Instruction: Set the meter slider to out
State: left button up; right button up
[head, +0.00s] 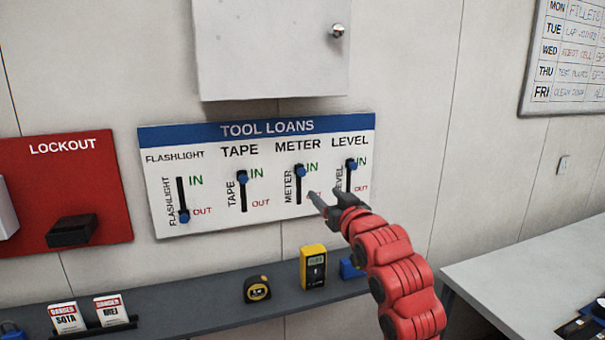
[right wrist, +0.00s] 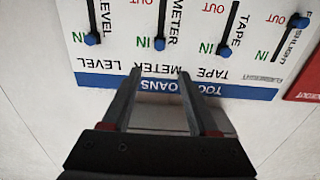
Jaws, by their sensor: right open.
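The meter slider's blue knob (head: 300,171) sits at the top of its slot, beside the green IN, on the TOOL LOANS board (head: 222,222). The red OUT below is partly hidden by my right gripper. The meter knob (right wrist: 158,44) also shows in the right wrist view, where the board appears upside down. My right gripper (head: 325,203) is open and empty, in front of the board, low and right of the meter knob. In the right wrist view its fingers (right wrist: 158,74) point toward the METER column, apart from the knob. My left gripper is not in view.
The tape knob (head: 242,178) and level knob (head: 351,165) are at IN; the flashlight knob (head: 184,217) is at OUT. A shelf (head: 205,312) below holds a tape measure (head: 257,289) and a yellow meter (head: 313,267). A cabinet (head: 270,50) hangs above.

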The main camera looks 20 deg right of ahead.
aim_at(303, 172)
jog(key=w+p, duration=0.2)
jog(key=w, duration=0.5)
jog(key=w+p, duration=0.2)
jog(key=w, duration=0.4)
jog(key=shift+w+a+r, duration=0.15)
jog(key=shift+w+a, duration=0.05)
jog(key=shift+w, duration=0.8)
grip_shut()
dwell(0.3)
